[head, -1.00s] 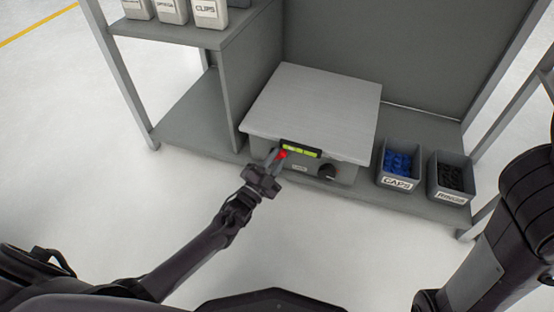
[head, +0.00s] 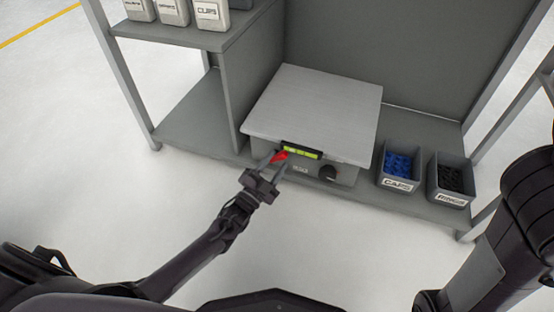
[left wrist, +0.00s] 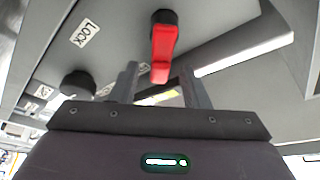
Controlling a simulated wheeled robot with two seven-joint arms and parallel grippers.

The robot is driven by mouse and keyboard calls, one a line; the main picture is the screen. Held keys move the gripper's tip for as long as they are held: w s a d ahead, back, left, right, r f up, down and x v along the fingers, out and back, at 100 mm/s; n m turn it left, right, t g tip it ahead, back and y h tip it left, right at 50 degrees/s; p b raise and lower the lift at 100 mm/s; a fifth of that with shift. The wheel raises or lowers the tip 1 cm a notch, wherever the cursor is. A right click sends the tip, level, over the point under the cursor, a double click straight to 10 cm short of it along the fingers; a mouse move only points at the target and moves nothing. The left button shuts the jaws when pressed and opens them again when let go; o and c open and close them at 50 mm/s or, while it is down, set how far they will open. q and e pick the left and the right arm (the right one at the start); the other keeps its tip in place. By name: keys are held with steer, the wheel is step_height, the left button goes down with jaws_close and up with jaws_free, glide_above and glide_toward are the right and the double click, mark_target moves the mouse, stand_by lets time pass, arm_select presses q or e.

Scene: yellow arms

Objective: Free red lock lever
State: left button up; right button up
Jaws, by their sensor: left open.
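The red lock lever (head: 280,156) is on the front of a grey box with a light flat top (head: 315,105), left of a black knob (head: 328,173). In the left wrist view the lever (left wrist: 163,48) hangs from a dark round pivot, near a LOCK label (left wrist: 85,33). My left gripper (head: 277,165) is open at the lever. In the left wrist view its two fingers (left wrist: 160,76) stand apart, one on each side of the lever's free end, with gaps visible. My right gripper is out of view.
A yellow-green level strip (head: 301,153) sits just right of the lever. Bins of blue caps (head: 397,183) and dark rings (head: 450,192) stand to the right on the bench. A shelf with labelled containers (head: 208,15) is upper left. The floor in front is clear.

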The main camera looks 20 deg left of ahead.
arm_select(q)
steer(key=p+v, duration=0.2)
steer(key=v, duration=0.4)
steer(key=shift+s, duration=0.2)
